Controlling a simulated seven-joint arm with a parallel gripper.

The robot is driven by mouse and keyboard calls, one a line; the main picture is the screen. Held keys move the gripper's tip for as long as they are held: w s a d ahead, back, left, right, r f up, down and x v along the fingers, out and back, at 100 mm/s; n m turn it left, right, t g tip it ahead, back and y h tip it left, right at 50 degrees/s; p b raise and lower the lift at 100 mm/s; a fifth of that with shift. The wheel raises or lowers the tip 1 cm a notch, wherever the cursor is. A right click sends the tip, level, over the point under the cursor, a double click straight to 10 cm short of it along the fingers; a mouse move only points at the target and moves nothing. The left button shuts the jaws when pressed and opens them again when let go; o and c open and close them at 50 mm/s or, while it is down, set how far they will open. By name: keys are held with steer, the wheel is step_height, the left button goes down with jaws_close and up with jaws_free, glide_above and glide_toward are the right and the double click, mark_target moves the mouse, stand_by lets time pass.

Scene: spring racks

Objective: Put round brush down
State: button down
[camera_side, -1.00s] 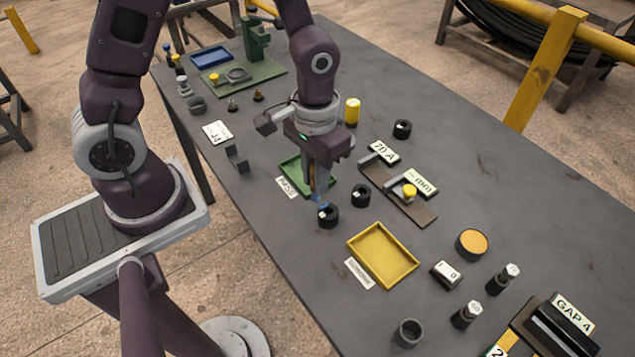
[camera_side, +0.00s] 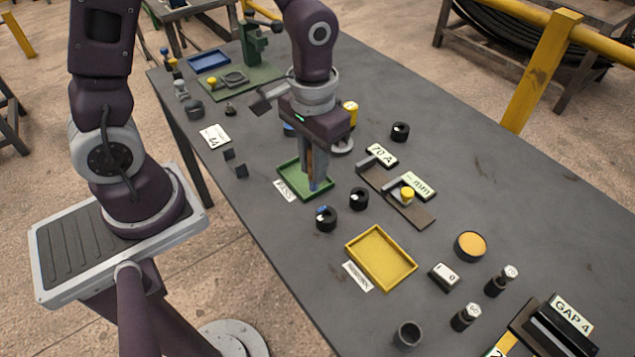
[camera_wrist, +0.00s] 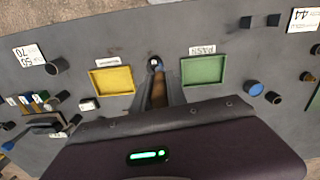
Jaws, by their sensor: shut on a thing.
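My gripper (camera_side: 315,186) points down beside the green PASS tray (camera_side: 287,180) and is shut on the round brush. The brush's brown handle (camera_wrist: 158,96) shows between the fingers in the wrist view. In the side view, a brown strip of the handle (camera_side: 310,160) shows along the fingers. The brush's lower end is hard to make out. A black ring (camera_side: 326,219) with a white and blue mark stands on the table just in front of the fingers. I cannot tell how far the brush is above the table.
A second black ring (camera_side: 358,198) stands to the right of my gripper. The yellow tray (camera_side: 354,246) is empty, in front right. A rack (camera_side: 415,213) with a yellow-topped piece lies to the right.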

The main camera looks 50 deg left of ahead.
steer(key=w+a+n, duration=0.9)
steer(key=w+a, duration=0.6)
steer(key=a, duration=0.1)
steer(key=w+a+f+n, duration=0.15)
steer(key=a+n, duration=0.55)
steer(key=a, duration=1.2)
steer(key=shift+n, duration=0.4)
steer(key=f, duration=0.9)
steer(key=shift+w+a+f, duration=0.2)
steer(key=shift+w+f, duration=0.05)
steer(key=shift+f, duration=0.25)
steer(key=shift+f, duration=0.1)
steer(key=c, duration=1.3)
jaws_free()
